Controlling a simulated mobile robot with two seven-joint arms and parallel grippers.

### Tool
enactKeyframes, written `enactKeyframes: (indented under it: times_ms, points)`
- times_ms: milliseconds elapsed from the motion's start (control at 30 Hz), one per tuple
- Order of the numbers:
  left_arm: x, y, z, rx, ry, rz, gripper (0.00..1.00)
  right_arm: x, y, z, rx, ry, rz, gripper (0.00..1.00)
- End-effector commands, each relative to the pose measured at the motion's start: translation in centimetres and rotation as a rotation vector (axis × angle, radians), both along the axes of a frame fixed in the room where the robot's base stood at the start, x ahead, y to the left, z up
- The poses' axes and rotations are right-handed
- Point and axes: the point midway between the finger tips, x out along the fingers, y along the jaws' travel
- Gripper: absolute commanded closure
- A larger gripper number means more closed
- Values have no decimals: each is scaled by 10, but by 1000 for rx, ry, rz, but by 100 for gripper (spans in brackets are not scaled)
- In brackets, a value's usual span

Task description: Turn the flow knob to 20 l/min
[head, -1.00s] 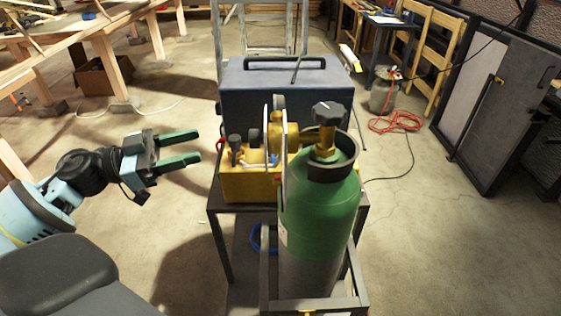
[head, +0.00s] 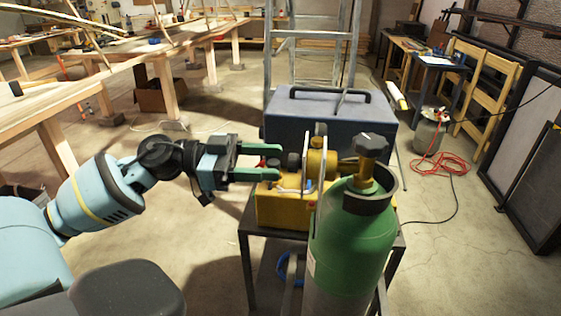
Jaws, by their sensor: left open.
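A green gas cylinder (head: 352,240) stands upright at the front of a dark cart, with a black valve knob (head: 371,146) on top. A brass regulator (head: 317,160) is mounted beside the valve, on its left. A small dark knob (head: 293,162) sits on the regulator's left side; it looks like the flow knob, but no scale can be read. My left gripper (head: 278,161) is open, its two green fingers pointing right, with their tips close to this knob. I cannot tell whether they touch or straddle it. My right gripper is not in view.
A yellow unit (head: 283,208) sits on the cart below the fingers, before a blue-grey box (head: 328,125) with a handle. A metal ladder (head: 309,45) stands behind. Wooden workbenches (head: 160,60) stand at left. A red hose (head: 440,163) lies on the floor at right.

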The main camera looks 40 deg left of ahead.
Motion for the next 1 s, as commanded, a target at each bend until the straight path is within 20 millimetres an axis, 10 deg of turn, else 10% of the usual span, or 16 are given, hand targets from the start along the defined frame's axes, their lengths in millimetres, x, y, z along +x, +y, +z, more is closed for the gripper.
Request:
enactKeyframes:
  times_ms: [700, 1000]
  points:
    - [17, -23, 0, 0, 0, 1, 48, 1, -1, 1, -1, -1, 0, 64]
    - [17, -23, 0, 0, 0, 1, 85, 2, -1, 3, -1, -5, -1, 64]
